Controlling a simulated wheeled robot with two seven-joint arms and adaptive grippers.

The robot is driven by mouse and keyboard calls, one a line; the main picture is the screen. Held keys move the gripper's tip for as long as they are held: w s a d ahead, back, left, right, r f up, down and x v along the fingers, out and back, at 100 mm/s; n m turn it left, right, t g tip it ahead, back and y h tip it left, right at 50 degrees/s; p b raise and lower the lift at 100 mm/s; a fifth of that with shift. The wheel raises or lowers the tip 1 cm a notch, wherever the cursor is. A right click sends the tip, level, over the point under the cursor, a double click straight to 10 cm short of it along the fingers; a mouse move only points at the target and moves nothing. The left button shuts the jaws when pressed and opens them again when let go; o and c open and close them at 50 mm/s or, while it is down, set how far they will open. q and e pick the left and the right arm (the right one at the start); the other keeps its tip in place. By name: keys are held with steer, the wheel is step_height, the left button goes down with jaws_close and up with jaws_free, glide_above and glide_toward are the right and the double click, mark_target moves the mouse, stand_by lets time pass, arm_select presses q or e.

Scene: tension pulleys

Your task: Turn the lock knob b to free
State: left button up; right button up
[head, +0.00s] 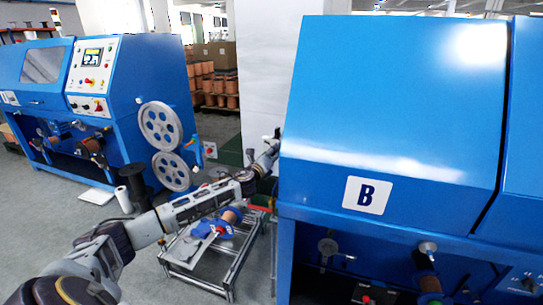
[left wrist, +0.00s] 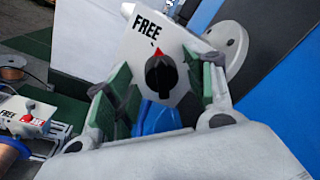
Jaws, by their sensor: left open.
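The black lock knob (left wrist: 161,77) with a red pointer sits on a white plate (left wrist: 187,45) in the left wrist view. The word FREE is printed above and left of it. The red pointer faces up, close to a small tick below that word. Any other label on this plate is hidden. My left gripper (left wrist: 160,84) is open, with a green-padded finger on each side of the knob; I cannot tell whether they touch it. In the head view my left gripper (head: 268,147) reaches beside the blue machine B (head: 392,110), and the knob cannot be made out. My right gripper is not in view.
A second plate (left wrist: 18,112) with FREE lettering and a red label lies at the left of the wrist view. A low metal cart (head: 222,262) stands below my arm. Another blue machine (head: 130,75) with reels stands at the left, with open floor before it.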

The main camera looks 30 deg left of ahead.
arm_select(q)
steer(key=c, duration=1)
steer(key=shift+c, duration=0.2)
steer(key=shift+n, duration=1.2)
steer(key=o, duration=1)
steer(key=shift+o, duration=0.2)
